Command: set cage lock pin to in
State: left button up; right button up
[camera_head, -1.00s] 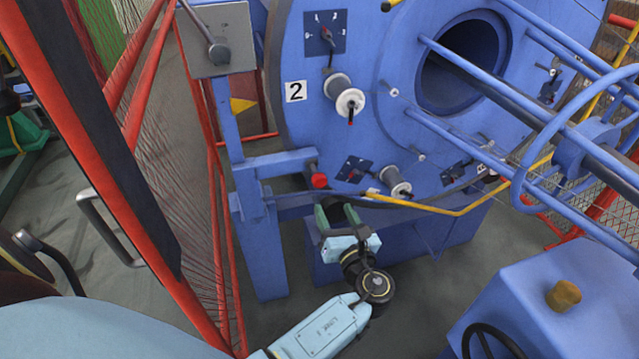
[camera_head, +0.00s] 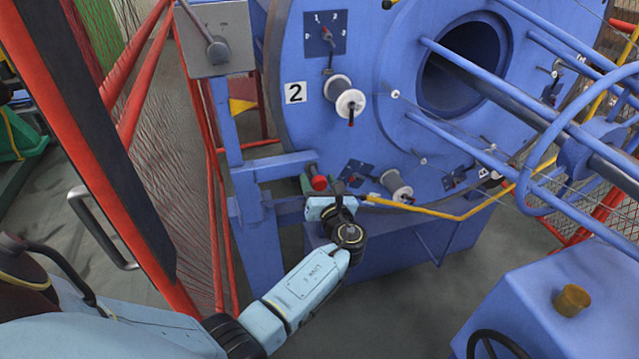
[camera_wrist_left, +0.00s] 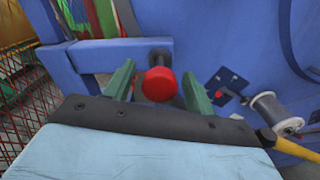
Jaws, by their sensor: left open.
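The cage lock pin has a red round knob (camera_head: 319,183) and sits at the end of the blue bracket beside the large blue cage disc (camera_head: 300,130). In the left wrist view the red knob (camera_wrist_left: 159,84) shows end-on, with a dark shaft behind it. My left gripper (camera_head: 321,178) is at the knob. In the left wrist view its two green fingers (camera_wrist_left: 157,85) stand open, one on each side of the knob, with a gap visible at least on the left. How far the pin is pushed in cannot be told. My right gripper is not in view.
A yellow bar (camera_head: 450,212) runs just right of my left gripper. White bobbins (camera_head: 350,103) and dark selector plates sit on the disc. A red mesh guard (camera_head: 180,180) stands left, and a blue box with a yellow knob (camera_head: 571,299) stands lower right.

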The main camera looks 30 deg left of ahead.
aim_at(315, 175)
pick_arm(q)
grip_shut()
jog(key=shift+w+a, duration=0.2)
jog(key=shift+a, duration=0.05)
jog(key=shift+x, duration=1.25)
jog(key=shift+a+r, duration=0.1)
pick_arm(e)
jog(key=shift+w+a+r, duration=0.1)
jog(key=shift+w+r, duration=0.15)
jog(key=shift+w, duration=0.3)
pick_arm(q)
grip_release()
jog(key=shift+w+a, duration=0.1)
jog(key=shift+w, duration=0.05)
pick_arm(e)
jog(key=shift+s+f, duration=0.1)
pick_arm(q)
jog(key=shift+s+d, duration=0.2)
jog(key=shift+d, duration=0.1)
jog(key=p+v, duration=0.2)
jog(key=v, duration=1)
jog(key=shift+s+d, duration=0.25)
jog(key=shift+s, duration=0.1)
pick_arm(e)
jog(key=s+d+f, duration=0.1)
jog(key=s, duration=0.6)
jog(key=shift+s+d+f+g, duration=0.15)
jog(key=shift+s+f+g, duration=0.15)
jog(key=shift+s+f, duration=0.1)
